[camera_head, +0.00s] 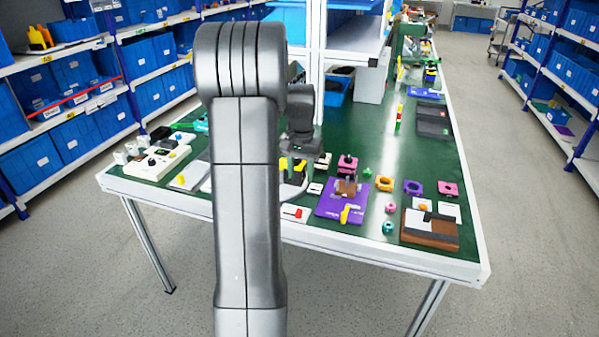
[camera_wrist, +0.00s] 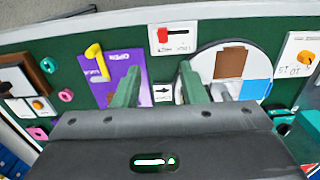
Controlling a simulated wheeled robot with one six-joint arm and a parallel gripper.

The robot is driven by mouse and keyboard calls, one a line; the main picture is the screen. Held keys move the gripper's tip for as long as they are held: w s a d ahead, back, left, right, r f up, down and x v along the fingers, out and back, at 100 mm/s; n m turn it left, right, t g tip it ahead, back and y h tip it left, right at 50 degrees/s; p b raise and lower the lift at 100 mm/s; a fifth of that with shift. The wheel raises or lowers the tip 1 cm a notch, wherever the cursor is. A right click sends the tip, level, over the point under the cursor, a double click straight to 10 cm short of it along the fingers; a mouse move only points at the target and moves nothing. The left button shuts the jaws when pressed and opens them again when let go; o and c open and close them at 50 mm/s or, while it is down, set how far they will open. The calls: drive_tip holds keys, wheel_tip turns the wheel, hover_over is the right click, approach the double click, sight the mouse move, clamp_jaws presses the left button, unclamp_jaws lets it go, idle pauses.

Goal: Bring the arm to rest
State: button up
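My gripper (camera_wrist: 160,84) is open in the wrist view, with its two green fingers apart and nothing between them. It is above the green table (camera_head: 386,160). A small white tile with a black arrow (camera_wrist: 163,94) shows in the gap between the fingers. A white panel with a red switch (camera_wrist: 172,38) lies beyond the fingertips; it is also in the head view (camera_head: 292,213). A white panel with an orange knob (camera_wrist: 297,60) is at the right of the wrist view. In the head view my grey arm hides much of the gripper and the table behind it.
A purple board (camera_head: 328,207) with a yellow handle (camera_wrist: 96,56) lies beside the gripper. A white disc with brown and blue patches (camera_wrist: 207,58) is on its other side. A wooden board (camera_head: 430,230) sits near the right corner. Shelves with blue bins (camera_head: 72,75) stand left.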

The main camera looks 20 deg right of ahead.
sight(298, 211)
drive_tip(key=shift+f, duration=0.15)
wheel_tip(298, 211, down, 14)
drive_tip(key=shift+a+r, duration=0.15)
drive_tip(key=shift+w+a, duration=0.2)
drive_tip(key=shift+r, duration=0.15)
